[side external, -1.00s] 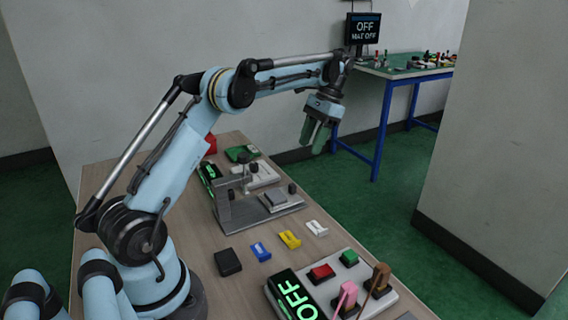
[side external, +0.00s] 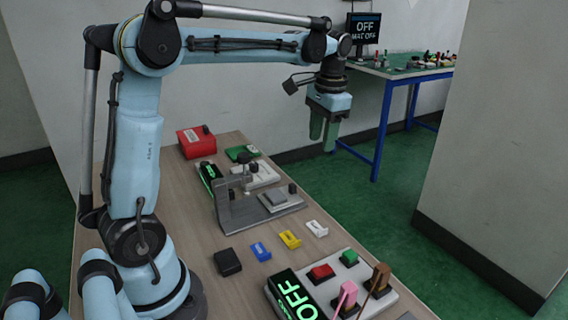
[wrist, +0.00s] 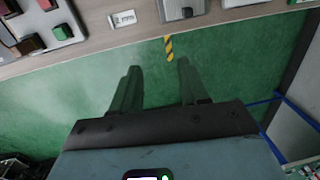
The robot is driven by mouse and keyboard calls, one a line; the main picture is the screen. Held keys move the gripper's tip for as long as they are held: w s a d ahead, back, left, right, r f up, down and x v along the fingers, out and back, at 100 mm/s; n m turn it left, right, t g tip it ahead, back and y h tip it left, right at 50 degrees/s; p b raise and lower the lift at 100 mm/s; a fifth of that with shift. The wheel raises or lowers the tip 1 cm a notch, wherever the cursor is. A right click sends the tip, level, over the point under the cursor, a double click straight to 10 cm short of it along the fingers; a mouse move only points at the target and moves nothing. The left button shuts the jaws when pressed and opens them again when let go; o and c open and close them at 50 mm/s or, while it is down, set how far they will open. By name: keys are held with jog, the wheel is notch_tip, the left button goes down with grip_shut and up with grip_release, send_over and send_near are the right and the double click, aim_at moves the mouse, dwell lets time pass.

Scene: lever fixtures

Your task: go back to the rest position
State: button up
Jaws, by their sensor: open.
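My gripper (side external: 323,132) hangs from the raised arm in the side external view, fingers pointing down, beyond the right edge of the wooden table and above the green floor. In the wrist view my gripper (wrist: 158,82) shows two green fingers apart, with only floor between and below them. It is open and empty, touching nothing.
The wooden table (side external: 190,229) carries a grey lever fixture (side external: 236,209), a red box (side external: 196,141), small coloured blocks and a panel reading OFF (side external: 296,296). A blue-legged bench (side external: 382,112) with a monitor (side external: 363,28) stands behind. Air around the gripper is clear.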

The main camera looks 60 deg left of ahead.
jog(key=s+d+f+t, duration=0.2)
jog(key=s+d+t, duration=0.1)
jog(key=s+d, duration=0.2)
jog(key=s+d+f+t+h, duration=0.1)
jog(key=s+d+f+t, duration=0.2)
jog(key=s+d, duration=0.3)
jog(key=shift+s+t, duration=0.65)
jog(key=shift+t, duration=0.05)
jog(key=shift+d, duration=0.1)
